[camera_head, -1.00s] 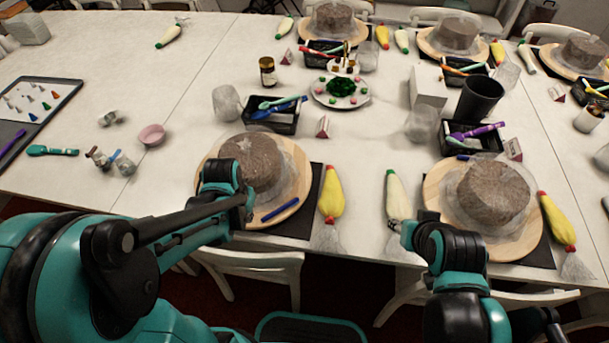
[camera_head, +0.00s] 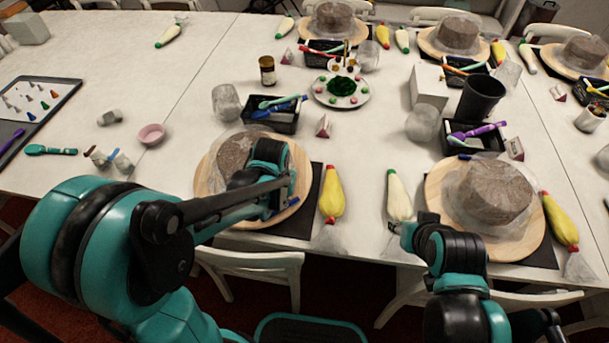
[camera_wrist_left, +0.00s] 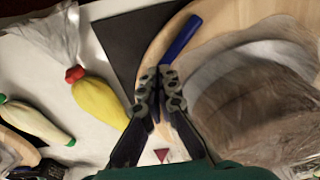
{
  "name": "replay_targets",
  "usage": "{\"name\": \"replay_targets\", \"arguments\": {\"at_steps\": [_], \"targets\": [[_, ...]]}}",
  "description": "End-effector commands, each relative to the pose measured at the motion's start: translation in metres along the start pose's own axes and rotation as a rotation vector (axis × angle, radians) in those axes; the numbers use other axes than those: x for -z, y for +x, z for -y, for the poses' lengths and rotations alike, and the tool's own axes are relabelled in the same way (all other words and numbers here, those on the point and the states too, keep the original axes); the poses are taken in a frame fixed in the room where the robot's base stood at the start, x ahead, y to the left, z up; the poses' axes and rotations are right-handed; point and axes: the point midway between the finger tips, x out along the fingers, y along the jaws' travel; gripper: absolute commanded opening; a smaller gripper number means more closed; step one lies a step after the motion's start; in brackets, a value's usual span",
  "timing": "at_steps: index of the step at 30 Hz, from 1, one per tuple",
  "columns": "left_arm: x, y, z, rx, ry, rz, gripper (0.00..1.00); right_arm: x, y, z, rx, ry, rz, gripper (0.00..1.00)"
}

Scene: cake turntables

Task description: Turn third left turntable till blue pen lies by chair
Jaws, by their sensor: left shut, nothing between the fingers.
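The near-left turntable (camera_head: 204,180) is a round wooden board bearing a brown wrapped cake (camera_head: 234,150). The blue pen (camera_wrist_left: 182,38) lies on its rim, partly hidden by my left arm in the head view. The pen lies on the near right side, with the white chair (camera_head: 250,262) below the table edge. My left gripper (camera_wrist_left: 158,76) is shut and empty over the board's rim, its tips close to one end of the pen. I cannot tell whether they touch it. My right gripper (camera_head: 393,227) is at the table edge, left of the near-right turntable (camera_head: 434,190); its fingers are unclear.
A yellow piping bag (camera_head: 332,194) lies right of the turntable and a white one (camera_head: 398,193) beyond it. A black tool basket (camera_head: 272,122) and a clear cup (camera_head: 226,101) stand behind. The table is fairly clear on the left, around a pink bowl (camera_head: 152,134).

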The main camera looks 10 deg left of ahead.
Motion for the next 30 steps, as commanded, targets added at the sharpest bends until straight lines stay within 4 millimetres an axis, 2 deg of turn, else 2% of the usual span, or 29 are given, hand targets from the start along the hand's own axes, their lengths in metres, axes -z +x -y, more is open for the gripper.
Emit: {"name": "replay_targets", "arguments": {"at_steps": [14, 17, 30], "targets": [[-0.003, 0.016, 0.000, 0.000, 0.000, 0.000, 0.00, -0.008, 0.011, 0.000, 0.000, 0.000, 0.000, 0.40], [-0.003, 0.014, 0.002, 0.000, -0.001, 0.000, 0.00, -0.007, 0.010, 0.000, 0.000, 0.000, 0.000, 0.40], [-0.038, 0.008, 0.052, 0.001, -0.003, 0.000, 0.00, -0.005, 0.006, 0.000, 0.000, 0.000, 0.000, 0.40]]}}
